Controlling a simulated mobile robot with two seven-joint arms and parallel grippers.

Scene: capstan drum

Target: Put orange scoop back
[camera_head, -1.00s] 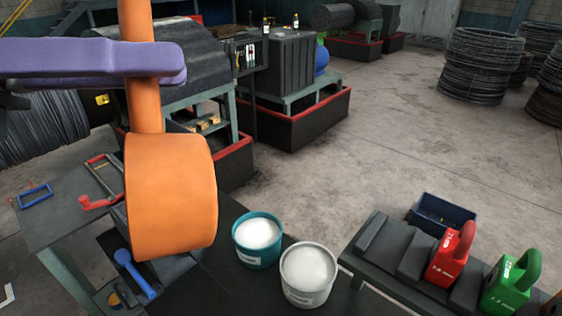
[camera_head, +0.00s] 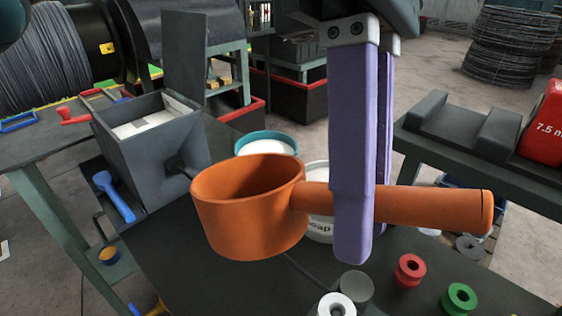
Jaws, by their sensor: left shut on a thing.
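The orange scoop (camera_head: 250,220) is in the middle of the head view, held in the air over the dark bench top. Its round cup is at the left with the opening up, and its handle points right, roughly level. My left gripper (camera_head: 364,205) comes down from the top with its purple fingers shut on the scoop's handle, close to the cup. The cup's inside looks empty where it shows. A teal bucket (camera_head: 265,137) and a white bucket (camera_head: 319,228) stand behind the scoop, and the scoop and fingers partly hide them. My right gripper is not in view.
A grey open bin (camera_head: 150,155) stands left of the scoop, with a blue scoop (camera_head: 115,196) beside it. A red canister (camera_head: 545,125) stands on a dark rack at the right.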

